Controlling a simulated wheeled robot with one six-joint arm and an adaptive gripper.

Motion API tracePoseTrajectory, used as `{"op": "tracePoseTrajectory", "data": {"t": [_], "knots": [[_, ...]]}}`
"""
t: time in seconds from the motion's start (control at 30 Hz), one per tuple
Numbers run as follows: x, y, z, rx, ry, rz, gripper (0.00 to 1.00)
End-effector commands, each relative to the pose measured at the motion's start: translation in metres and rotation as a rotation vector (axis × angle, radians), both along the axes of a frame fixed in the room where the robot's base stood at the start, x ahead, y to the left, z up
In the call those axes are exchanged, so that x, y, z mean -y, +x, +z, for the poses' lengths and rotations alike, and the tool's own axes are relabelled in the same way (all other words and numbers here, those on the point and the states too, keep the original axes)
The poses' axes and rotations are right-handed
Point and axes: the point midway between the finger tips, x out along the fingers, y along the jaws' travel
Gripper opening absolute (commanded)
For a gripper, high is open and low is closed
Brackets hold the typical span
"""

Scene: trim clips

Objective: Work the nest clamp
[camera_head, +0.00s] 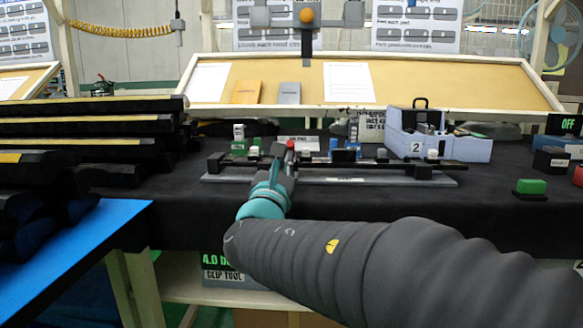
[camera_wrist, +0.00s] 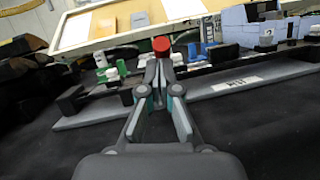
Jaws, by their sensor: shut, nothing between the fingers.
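The nest (camera_head: 400,181) is a long grey plate with a dark bar along it and black end blocks, lying on the black bench cloth. It also shows in the wrist view, with a white label (camera_wrist: 238,85). A red knob (camera_head: 290,145), seemingly the clamp's handle end, stands at the nest's middle left. In the wrist view the red knob (camera_wrist: 161,45) appears just beyond my fingertips. My gripper (camera_wrist: 159,65) is shut and empty, its tips pointing at the knob. I cannot tell whether they touch it. In the head view my gripper (camera_head: 280,153) hides part of the nest.
A blue-grey box marked 2 (camera_head: 460,148) stands behind the nest's right end. Green and white clips (camera_head: 239,140) stand behind its left part. Dark trim pieces (camera_head: 90,125) are stacked at left. A green button (camera_head: 531,187) is at right. The cloth before the nest is clear.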

Motion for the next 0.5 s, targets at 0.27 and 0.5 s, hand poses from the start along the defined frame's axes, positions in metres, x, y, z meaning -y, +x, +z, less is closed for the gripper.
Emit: {"op": "tracePoseTrajectory", "data": {"t": [0.27,0.5], "knots": [[0.003,0.005,0.01,0.002,0.0,-0.005,0.0],[0.004,0.006,0.013,0.002,0.0,-0.005,0.0]]}}
